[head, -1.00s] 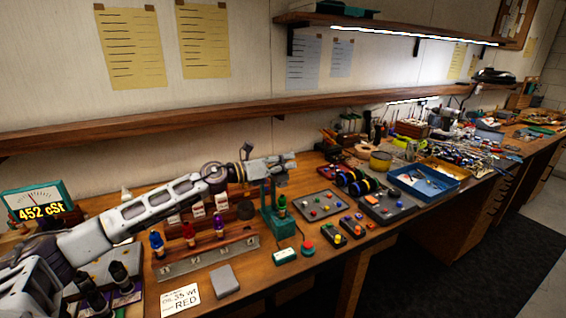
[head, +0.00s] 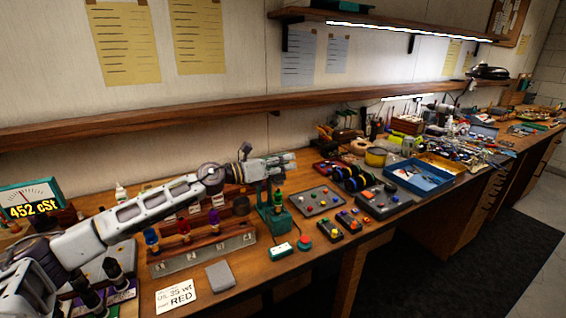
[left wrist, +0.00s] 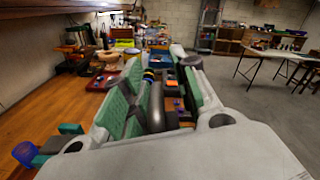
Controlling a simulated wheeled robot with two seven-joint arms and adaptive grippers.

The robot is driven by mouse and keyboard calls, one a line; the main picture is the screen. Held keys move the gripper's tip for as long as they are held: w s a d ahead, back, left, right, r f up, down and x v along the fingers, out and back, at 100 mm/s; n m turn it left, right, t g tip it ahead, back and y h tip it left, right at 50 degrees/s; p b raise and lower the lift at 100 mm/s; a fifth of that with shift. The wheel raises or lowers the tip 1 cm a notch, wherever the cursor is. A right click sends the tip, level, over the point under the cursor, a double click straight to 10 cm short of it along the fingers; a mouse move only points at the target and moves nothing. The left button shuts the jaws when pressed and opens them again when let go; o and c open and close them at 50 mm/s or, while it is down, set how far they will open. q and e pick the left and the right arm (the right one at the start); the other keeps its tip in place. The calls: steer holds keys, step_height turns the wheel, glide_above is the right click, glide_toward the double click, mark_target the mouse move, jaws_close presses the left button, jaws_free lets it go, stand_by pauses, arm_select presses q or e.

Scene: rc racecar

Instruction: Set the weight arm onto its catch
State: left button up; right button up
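My left gripper (head: 287,160) is just above the top of this stand. In the left wrist view its two green-padded fingers (left wrist: 165,88) are apart. A dark grey rounded bar (left wrist: 157,108) shows between them; I cannot tell whether it is the weight arm or whether the fingers touch it. The catch cannot be made out, as the gripper covers the stand's top. My right gripper is not in view.
A rack (head: 205,255) with blue, red and purple bottles stands left of the stand. A red button (head: 304,243), a small green box (head: 281,251) and a grey block (head: 220,276) lie in front. A gauge (head: 33,205) reads 452 cSt. A wall shelf (head: 230,112) runs behind.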

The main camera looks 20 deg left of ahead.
arm_select(q)
steer(key=shift+a, duration=0.2)
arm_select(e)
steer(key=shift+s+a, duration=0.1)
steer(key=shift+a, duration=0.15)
arm_select(q)
steer(key=shift+s+a, duration=0.1)
steer(key=shift+a, duration=0.05)
steer(key=shift+s+a, duration=0.45)
steer(key=shift+s, duration=0.05)
steer(key=v, duration=0.9)
steer(key=shift+s+a, duration=0.15)
steer(key=shift+s, duration=0.25)
stand_by(1.6)
steer(key=shift+s+a, duration=0.1)
steer(key=shift+r, duration=0.15)
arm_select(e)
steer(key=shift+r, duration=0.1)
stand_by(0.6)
